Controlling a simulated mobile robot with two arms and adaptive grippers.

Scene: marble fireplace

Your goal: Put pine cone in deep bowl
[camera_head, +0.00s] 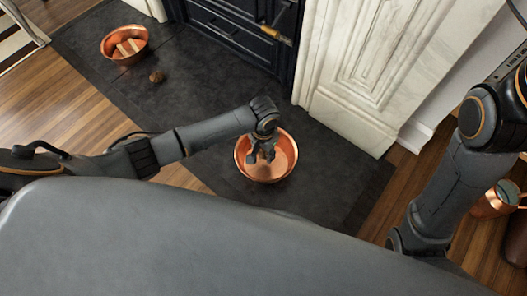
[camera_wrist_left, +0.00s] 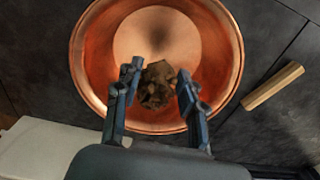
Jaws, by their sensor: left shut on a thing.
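A brown pine cone (camera_wrist_left: 157,84) sits between the two fingers of my left gripper (camera_wrist_left: 157,88) in the left wrist view, and the gripper is shut on it. In the head view my left gripper (camera_head: 262,155) reaches down over a round copper bowl (camera_head: 283,178) on the dark hearth. In the left wrist view the copper bowl (camera_wrist_left: 222,62) lies behind the pine cone, which shows against its inside. The exact height of the cone over the bowl's floor is hard to tell. My right arm shows at the right, but its gripper is out of view.
Another copper bowl (camera_head: 111,49) with light wood pieces stands at the far left. A marble surround (camera_head: 350,90) rises behind the near bowl. A copper vessel (camera_head: 490,205) stands at the right.

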